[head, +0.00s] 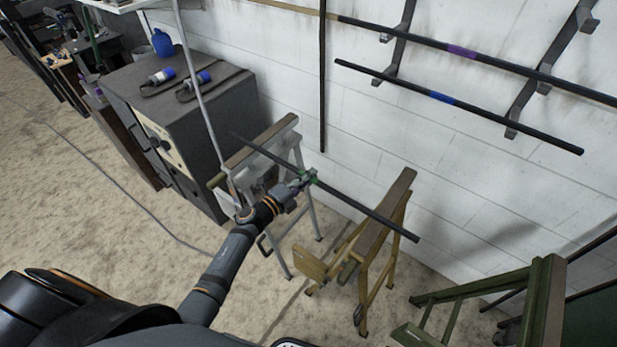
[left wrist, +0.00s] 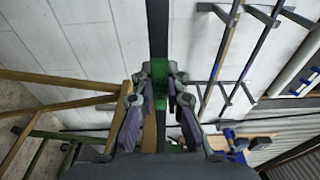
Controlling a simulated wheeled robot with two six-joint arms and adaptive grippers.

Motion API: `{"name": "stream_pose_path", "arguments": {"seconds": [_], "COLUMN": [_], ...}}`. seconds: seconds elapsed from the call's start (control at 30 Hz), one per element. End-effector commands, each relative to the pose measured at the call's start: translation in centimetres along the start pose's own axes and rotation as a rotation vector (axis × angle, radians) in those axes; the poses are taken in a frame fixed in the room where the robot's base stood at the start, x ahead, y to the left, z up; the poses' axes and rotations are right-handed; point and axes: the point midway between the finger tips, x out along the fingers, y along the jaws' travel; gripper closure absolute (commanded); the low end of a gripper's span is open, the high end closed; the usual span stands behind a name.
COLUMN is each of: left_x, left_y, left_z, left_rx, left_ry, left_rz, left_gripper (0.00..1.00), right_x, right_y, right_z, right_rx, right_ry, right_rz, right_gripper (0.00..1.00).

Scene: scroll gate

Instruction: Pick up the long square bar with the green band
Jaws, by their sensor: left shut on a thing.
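The long dark square bar (head: 365,211) with the green band (head: 313,181) runs diagonally across two sawhorses in the head view. I cannot tell whether it touches their tops or hangs just above. My left gripper (head: 306,178) is shut on the bar at the green band, near its middle. My right gripper is not in view.
A grey sawhorse (head: 285,150) and a tan sawhorse (head: 388,205) stand under the bar. Wall brackets (head: 398,45) hold bars with a purple band (head: 462,51) and a blue band (head: 441,97). A dark cabinet (head: 190,120) stands left; a green frame (head: 490,282) stands right.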

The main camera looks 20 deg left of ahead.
Motion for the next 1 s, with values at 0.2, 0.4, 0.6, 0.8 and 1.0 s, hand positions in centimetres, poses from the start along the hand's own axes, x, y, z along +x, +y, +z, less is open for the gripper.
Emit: {"name": "stream_pose_path", "arguments": {"seconds": [0.2,0.4,0.6,0.8,1.0], "left_x": [0.1,0.1,0.1,-1.4,-4.1], "left_y": [-0.3,-1.1,-3.3,-6.0,-10.2], "left_z": [0.0,0.0,0.0,-1.3,-3.7], "left_rx": [0.001,0.003,0.003,0.002,0.000], "left_ry": [0.001,0.002,0.002,0.002,0.002], "left_rz": [-0.005,-0.006,-0.006,-0.005,-0.005], "left_gripper": [1.00,1.00,1.00,1.00,1.00], "right_x": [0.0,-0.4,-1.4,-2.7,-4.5], "right_y": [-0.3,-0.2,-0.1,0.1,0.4], "right_z": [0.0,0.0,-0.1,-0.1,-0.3], "right_rx": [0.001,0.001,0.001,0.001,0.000], "right_ry": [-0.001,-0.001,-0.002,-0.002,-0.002], "right_rz": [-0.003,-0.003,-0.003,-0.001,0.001], "right_gripper": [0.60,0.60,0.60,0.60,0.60]}}
